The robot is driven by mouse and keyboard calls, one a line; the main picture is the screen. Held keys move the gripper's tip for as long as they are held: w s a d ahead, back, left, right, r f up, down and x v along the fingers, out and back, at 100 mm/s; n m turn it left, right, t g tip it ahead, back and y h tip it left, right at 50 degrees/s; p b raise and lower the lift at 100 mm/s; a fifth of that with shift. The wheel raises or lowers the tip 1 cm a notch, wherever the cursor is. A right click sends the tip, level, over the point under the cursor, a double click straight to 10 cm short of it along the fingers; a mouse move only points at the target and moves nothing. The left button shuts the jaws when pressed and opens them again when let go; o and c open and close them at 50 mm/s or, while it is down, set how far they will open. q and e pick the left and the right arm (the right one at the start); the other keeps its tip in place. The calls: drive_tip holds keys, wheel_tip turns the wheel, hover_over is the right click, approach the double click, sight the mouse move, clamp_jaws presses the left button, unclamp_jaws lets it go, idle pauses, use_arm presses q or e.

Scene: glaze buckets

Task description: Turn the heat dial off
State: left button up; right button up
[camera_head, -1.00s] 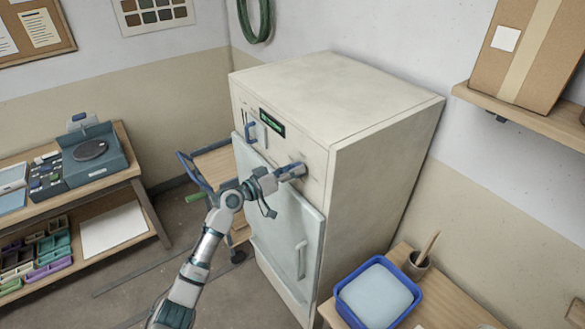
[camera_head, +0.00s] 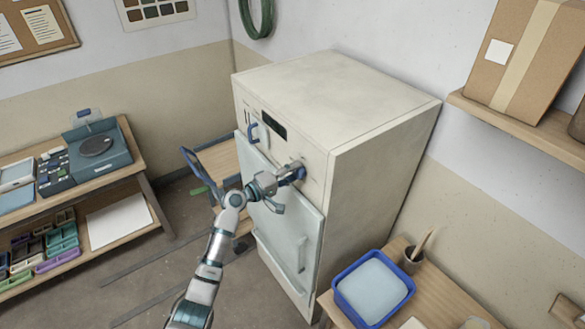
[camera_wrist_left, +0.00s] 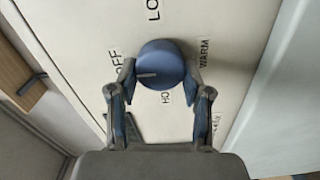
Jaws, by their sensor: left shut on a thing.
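The heat dial is a round blue knob on the front panel of the cream kiln-like cabinet (camera_head: 375,160). In the left wrist view the dial (camera_wrist_left: 162,60) has a white pointer line aimed left, towards the OFF label (camera_wrist_left: 114,58). LO, WARM and a partly covered label also show around it. My left gripper (camera_wrist_left: 160,68) is shut on the dial, one finger on each side. In the head view the gripper (camera_head: 290,174) largely covers the dial. The panel's display (camera_head: 274,125) is dark. My right gripper is not in view.
A blue lever (camera_head: 253,132) sits left on the panel. The pale door (camera_head: 270,215) below has a handle (camera_head: 301,254). A wooden table with a blue tub (camera_head: 345,303) stands at right front. A cart (camera_head: 215,160) stands left of the cabinet.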

use_arm(q)
drive_tip(key=shift+s+d+f+n+p, duration=0.15)
drive_tip(key=shift+f+n+p, duration=0.3)
drive_tip(key=shift+n, duration=0.35)
drive_tip(key=o, duration=1.1)
drive_tip(key=shift+o, duration=0.2)
drive_tip(key=shift+w+r, duration=0.1)
drive_tip(key=shift+w, duration=0.2)
drive_tip(key=shift+s+a+r, duration=0.1)
drive_tip(key=shift+s+a, duration=0.15)
drive_tip(key=shift+s, duration=0.05)
drive_tip(key=v, duration=1.1)
drive_tip(key=shift+a, duration=0.25)
